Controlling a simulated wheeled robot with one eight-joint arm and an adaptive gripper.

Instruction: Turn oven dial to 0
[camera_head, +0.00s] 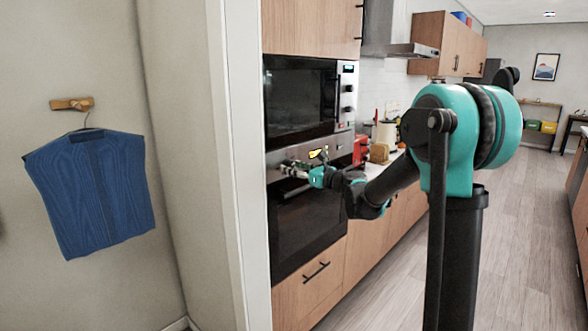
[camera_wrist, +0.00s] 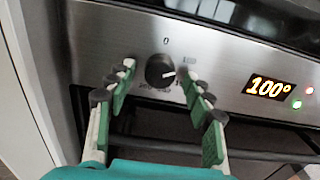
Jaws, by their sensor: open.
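The oven dial (camera_wrist: 160,70) is a round black knob on the oven's steel control panel, seen in the wrist view. Its white pointer mark is turned to the right, away from the "0" printed above the knob. My gripper (camera_wrist: 161,82) is open, with one green-padded finger on each side of the dial. I see a gap between each finger and the knob. The display (camera_wrist: 271,88) right of the dial reads 100°. In the head view my gripper (camera_head: 296,169) is at the lower oven's panel and hides the dial there.
A microwave or upper oven (camera_head: 300,98) is built in above, with knobs at its right. A drawer with a dark handle (camera_head: 316,271) is below. A wall edge (camera_head: 238,150) stands close at left, with a blue vest (camera_head: 90,195) hanging beyond. The wooden floor at right is open.

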